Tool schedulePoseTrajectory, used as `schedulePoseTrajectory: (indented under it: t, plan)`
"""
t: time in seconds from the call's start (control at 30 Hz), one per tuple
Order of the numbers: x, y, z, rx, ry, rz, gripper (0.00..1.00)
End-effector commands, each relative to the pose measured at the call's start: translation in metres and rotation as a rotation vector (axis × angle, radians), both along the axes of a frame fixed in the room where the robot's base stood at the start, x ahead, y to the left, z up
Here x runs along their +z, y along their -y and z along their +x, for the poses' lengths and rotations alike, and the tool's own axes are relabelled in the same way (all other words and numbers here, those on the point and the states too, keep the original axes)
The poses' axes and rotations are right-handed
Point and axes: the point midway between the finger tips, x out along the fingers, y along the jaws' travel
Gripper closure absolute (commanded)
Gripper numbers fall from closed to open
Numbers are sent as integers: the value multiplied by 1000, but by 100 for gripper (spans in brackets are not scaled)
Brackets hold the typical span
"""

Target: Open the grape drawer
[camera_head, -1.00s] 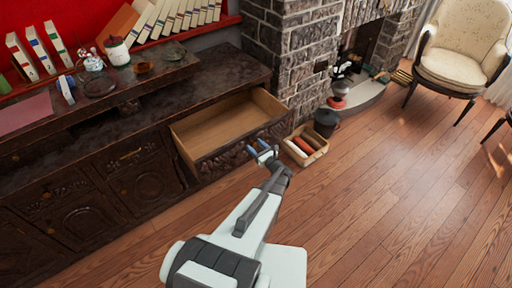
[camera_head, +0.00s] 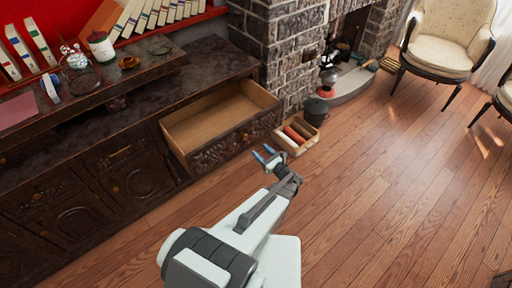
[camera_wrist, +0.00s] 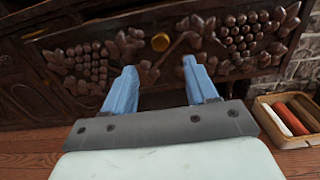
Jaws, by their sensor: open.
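The grape drawer (camera_head: 226,148) is pulled out of the dark wooden cabinet, and its bare wooden inside is visible and looks empty. Its front, carved with grapes and leaves, fills the upper part of the wrist view (camera_wrist: 110,57). A round brass knob (camera_wrist: 160,42) sits on this front. My gripper (camera_head: 267,153) is in front of the drawer, apart from it. In the wrist view my gripper (camera_wrist: 158,82) shows two blue fingers spread apart with nothing between them, below the knob.
A box with rolled items (camera_head: 297,134) stands on the floor right of the drawer, beside a dark bucket (camera_head: 315,111) and the brick fireplace (camera_head: 280,50). A teapot (camera_head: 75,57) and jar (camera_head: 101,46) stand on the cabinet top.

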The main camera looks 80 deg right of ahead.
Motion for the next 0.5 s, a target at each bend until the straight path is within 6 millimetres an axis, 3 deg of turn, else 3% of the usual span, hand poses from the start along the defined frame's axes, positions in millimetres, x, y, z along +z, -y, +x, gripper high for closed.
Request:
schedulePoseTrajectory:
  t: [0.2, 0.5]
  plan:
    - [0, -15, -15, -1, 0, 0, 43]
    - [0, -20, -20, 1, 0, 0, 43]
